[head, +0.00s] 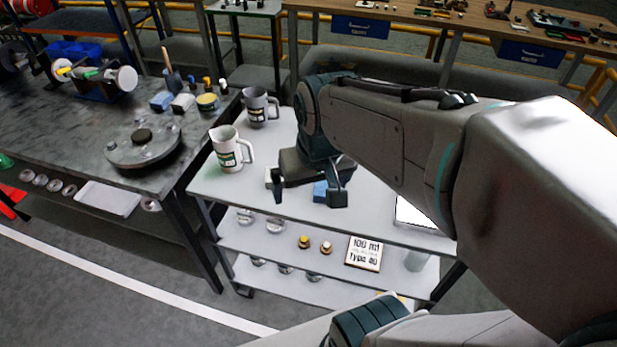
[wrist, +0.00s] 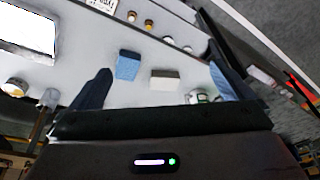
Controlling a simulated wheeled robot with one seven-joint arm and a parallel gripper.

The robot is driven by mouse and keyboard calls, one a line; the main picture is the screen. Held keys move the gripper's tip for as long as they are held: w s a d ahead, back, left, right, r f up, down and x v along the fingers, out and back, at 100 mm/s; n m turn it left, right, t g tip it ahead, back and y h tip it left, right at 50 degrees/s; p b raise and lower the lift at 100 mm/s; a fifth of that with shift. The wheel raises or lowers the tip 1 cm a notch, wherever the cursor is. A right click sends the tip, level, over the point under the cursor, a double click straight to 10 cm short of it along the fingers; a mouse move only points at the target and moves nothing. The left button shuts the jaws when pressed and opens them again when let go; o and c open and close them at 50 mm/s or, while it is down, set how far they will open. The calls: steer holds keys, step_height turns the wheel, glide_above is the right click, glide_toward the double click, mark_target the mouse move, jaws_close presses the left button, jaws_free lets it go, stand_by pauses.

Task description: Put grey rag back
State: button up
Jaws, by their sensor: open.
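A small pale grey block-like piece, which looks like the grey rag (wrist: 165,79), lies on the white cart top (head: 213,188). In the head view the rag (head: 270,178) is partly hidden behind my gripper. A blue folded piece (wrist: 128,66) lies beside it, apart from it; it also shows in the head view (head: 320,191). My gripper (head: 307,199) is open above the cart top, pointing down. In the wrist view both pieces show between the spread fingers, with nothing held.
A white jug (head: 229,150) and a grey jug (head: 257,107) stand at the cart's left side.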

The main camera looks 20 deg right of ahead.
steer(key=shift+s+f, duration=0.15)
steer(key=shift+s, duration=0.75)
steer(key=shift+s+f, duration=0.15)
steer(key=shift+s, duration=0.7)
